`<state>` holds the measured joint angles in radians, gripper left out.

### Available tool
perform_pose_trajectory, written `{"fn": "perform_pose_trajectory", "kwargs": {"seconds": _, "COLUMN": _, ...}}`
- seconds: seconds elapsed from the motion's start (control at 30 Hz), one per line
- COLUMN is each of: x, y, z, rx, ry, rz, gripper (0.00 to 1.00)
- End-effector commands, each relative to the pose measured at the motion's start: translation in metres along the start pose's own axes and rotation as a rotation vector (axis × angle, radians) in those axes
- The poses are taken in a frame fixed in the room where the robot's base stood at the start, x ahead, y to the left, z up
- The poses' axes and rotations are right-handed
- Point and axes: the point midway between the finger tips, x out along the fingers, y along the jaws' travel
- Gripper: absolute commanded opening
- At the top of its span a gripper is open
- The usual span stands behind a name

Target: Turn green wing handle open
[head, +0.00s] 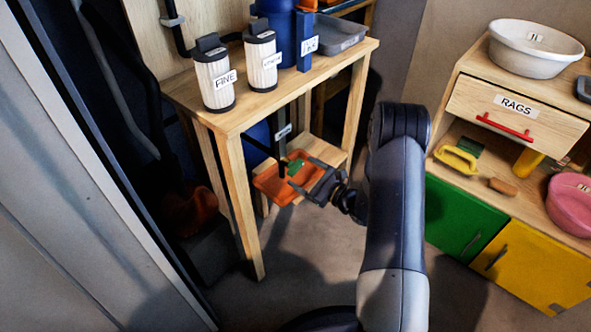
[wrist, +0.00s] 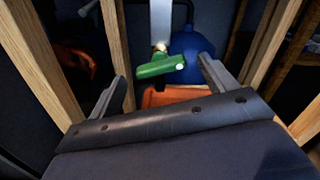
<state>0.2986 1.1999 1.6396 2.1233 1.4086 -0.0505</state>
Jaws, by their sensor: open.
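The green wing handle (head: 295,167) is under the wooden table, just above an orange tray (head: 272,187). In the wrist view the green handle (wrist: 160,66) lies roughly crosswise, slightly tilted, below a grey vertical pipe (wrist: 161,22). My gripper (head: 305,180) is open and reaches in under the table at the right of the handle. In the wrist view its two fingers (wrist: 162,78) stand wide apart with the handle between and beyond them. I cannot tell if they touch it.
Table legs (head: 238,200) stand close on both sides of my gripper. Two labelled canisters (head: 213,80) and a blue container (head: 282,30) stand on the tabletop. A blue rounded vessel (wrist: 190,42) is behind the handle. A cabinet with a RAGS drawer (head: 515,112) stands at right.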

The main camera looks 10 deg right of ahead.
Motion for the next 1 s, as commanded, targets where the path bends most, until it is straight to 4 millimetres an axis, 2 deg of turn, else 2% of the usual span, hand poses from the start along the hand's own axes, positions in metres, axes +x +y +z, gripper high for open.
{"fn": "perform_pose_trajectory", "kwargs": {"seconds": 0.1, "x": 0.021, "y": 0.001, "z": -0.001, "rx": -0.002, "ry": -0.002, "rz": 0.002, "gripper": 0.8}}
{"fn": "perform_pose_trajectory", "kwargs": {"seconds": 0.23, "x": 0.034, "y": 0.001, "z": 0.0, "rx": -0.002, "ry": -0.002, "rz": 0.002, "gripper": 0.8}}
{"fn": "perform_pose_trajectory", "kwargs": {"seconds": 0.63, "x": 0.04, "y": 0.0, "z": 0.001, "rx": 0.0, "ry": 0.0, "rz": 0.0, "gripper": 0.79}}
{"fn": "perform_pose_trajectory", "kwargs": {"seconds": 1.0, "x": 0.04, "y": 0.0, "z": 0.001, "rx": 0.0, "ry": 0.0, "rz": 0.001, "gripper": 0.49}}
